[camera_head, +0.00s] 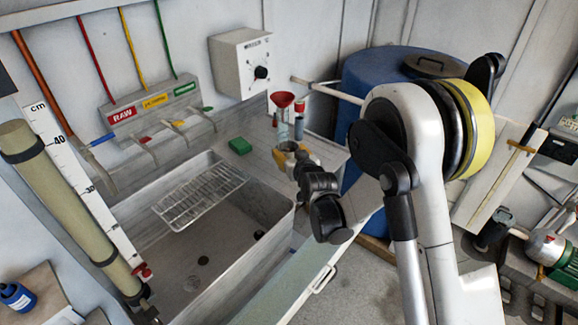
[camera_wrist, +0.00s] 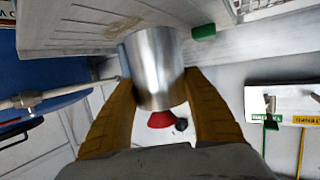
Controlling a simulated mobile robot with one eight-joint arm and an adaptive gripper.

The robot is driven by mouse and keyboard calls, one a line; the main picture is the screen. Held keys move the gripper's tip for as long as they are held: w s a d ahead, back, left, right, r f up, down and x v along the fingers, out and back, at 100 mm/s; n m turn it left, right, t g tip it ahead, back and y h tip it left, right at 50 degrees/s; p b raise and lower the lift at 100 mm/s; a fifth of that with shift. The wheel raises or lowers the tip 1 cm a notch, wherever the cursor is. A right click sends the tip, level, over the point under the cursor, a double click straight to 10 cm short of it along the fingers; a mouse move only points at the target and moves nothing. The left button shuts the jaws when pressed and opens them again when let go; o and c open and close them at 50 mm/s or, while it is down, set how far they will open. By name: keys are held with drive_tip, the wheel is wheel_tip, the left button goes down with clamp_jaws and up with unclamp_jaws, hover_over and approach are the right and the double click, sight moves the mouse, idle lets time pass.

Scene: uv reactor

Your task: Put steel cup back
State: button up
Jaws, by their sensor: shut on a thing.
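The steel cup (camera_wrist: 153,68) is a plain shiny metal cylinder in the middle of the wrist view. My gripper (camera_wrist: 155,100) is shut on it, with one tan finger on each side. In the head view my gripper (camera_head: 286,155) is above the counter right of the sink, and only a small part of the cup (camera_head: 289,146) shows there. A red funnel (camera_head: 283,100) stands just behind the cup in the head view. It also shows beyond the cup in the wrist view (camera_wrist: 161,119). I cannot tell whether the cup touches the counter.
A metal sink (camera_head: 225,240) with a wire rack (camera_head: 200,194) lies left of my gripper. A green block (camera_head: 240,146) sits on the counter behind the sink. A blue barrel (camera_head: 352,85) stands to the right. A grey control box (camera_head: 241,62) hangs on the wall.

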wheel_tip(320, 180, down, 4)
drive_tip(key=shift+a+f+b, duration=0.1)
drive_tip(key=shift+f+b, duration=0.05)
drive_tip(key=shift+b, duration=0.75)
drive_tip(key=o, duration=1.3)
